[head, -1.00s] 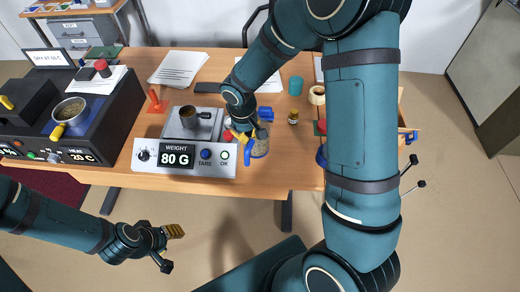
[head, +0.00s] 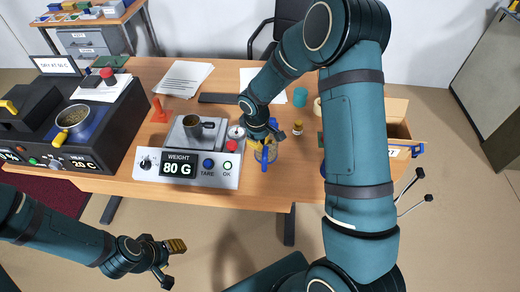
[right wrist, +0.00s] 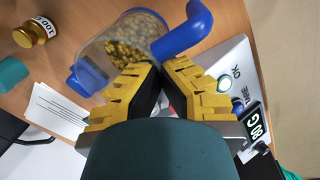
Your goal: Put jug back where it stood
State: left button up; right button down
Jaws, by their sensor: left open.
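The clear jug (head: 265,154) with blue handle and yellowish pieces inside is at the front of the table, right of the scale. It also shows in the right wrist view (right wrist: 118,45), its blue handle on the right. My right gripper (head: 262,142) is at the jug from above. Its yellow fingertips (right wrist: 157,66) are close together at the jug beside the handle and appear shut on it; the exact contact is partly hidden. Whether the jug's base touches the table is unclear. My left gripper (head: 163,260) is open and empty, in front of the table.
The scale (head: 190,165) reads 80 G and holds a dark cup (head: 193,125). A wooden box (head: 398,130) is at right. Paper sheets (head: 183,78) lie at the back.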

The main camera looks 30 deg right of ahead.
aim_at(260, 160)
jog(key=shift+f, duration=1.55)
jog(key=shift+f+b, duration=0.15)
jog(key=shift+b, duration=0.2)
jog(key=c, duration=1.1)
grip_release()
jog(key=shift+c, duration=0.2)
